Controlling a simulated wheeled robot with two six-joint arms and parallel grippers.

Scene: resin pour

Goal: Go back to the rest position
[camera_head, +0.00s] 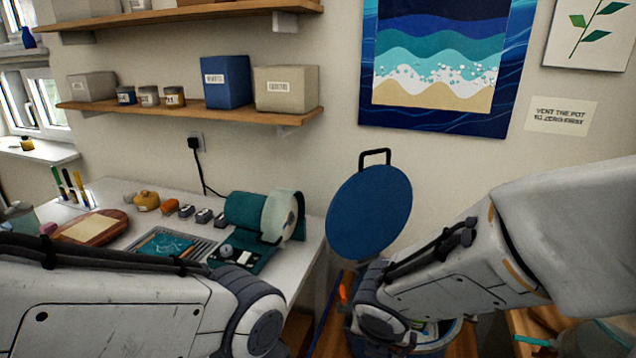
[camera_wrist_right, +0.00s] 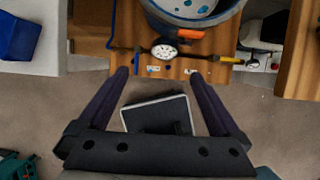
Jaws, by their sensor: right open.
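My right gripper (camera_wrist_right: 158,75) shows in the right wrist view with its two dark fingers spread apart and nothing between them. It hangs in front of the wooden stand's edge, apart from the grey pot (camera_wrist_right: 158,22). My right arm crosses the right of the head view, and its gripper is not visible there. My left arm crosses the lower left of the head view, and its gripper is out of sight. The pot's blue round lid (camera_head: 370,212) stands raised against the wall. My right arm hides most of the pot in the head view.
A round gauge (camera_wrist_right: 165,51) and an orange part (camera_wrist_right: 190,34) sit at the pot's front. A wooden stand (camera_wrist_right: 125,35) carries the pot. A white workbench (camera_head: 310,247) with a green tape dispenser (camera_head: 245,208) and several small items stands at left. Wall shelves (camera_head: 215,117) hang above.

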